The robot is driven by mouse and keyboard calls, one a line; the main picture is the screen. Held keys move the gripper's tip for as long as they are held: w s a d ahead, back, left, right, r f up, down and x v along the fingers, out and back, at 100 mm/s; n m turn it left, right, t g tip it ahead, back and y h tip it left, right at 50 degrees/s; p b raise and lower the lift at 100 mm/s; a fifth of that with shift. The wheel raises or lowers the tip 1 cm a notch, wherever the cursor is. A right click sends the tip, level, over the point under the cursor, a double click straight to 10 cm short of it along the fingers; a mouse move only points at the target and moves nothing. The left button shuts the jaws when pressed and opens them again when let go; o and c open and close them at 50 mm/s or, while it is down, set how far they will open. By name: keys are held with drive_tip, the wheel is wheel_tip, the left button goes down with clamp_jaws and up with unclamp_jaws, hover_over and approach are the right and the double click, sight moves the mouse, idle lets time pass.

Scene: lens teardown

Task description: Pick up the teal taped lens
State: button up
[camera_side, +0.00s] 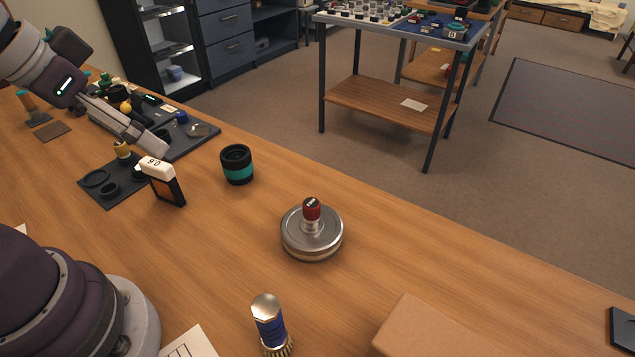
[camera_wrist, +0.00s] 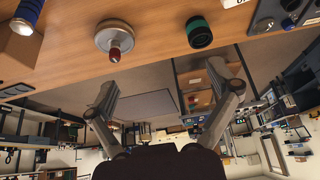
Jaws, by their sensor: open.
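The teal taped lens (camera_side: 237,172) is a short black cylinder with a teal band around its lower part. It stands upright on the wooden table in the side view. In the wrist view the lens (camera_wrist: 200,37) shows near the top, between the two fingers in the picture but well beyond them. My gripper (camera_side: 148,142) is at the upper left of the side view, above the table and to the left of the lens, apart from it. In the wrist view my gripper (camera_wrist: 187,42) has its fingers spread wide with nothing between them.
A round metal piece with a red-topped knob (camera_side: 311,238) stands right of the lens. Dark mats with small parts lie further left.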

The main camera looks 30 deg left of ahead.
drive_tip(key=n+g+y, duration=0.2)
drive_tip(key=n+y, duration=0.1)
drive_tip(key=n, duration=0.4)
approach(234, 154)
drive_tip(key=f, duration=0.2)
drive_tip(key=x, duration=0.9)
drive_tip(key=shift+w+a+f, duration=0.25)
drive_tip(key=shift+w, duration=0.1)
drive_tip(key=shift+c, duration=0.3)
drive_tip(key=c, duration=1.3)
drive_tip(key=shift+r, duration=0.15)
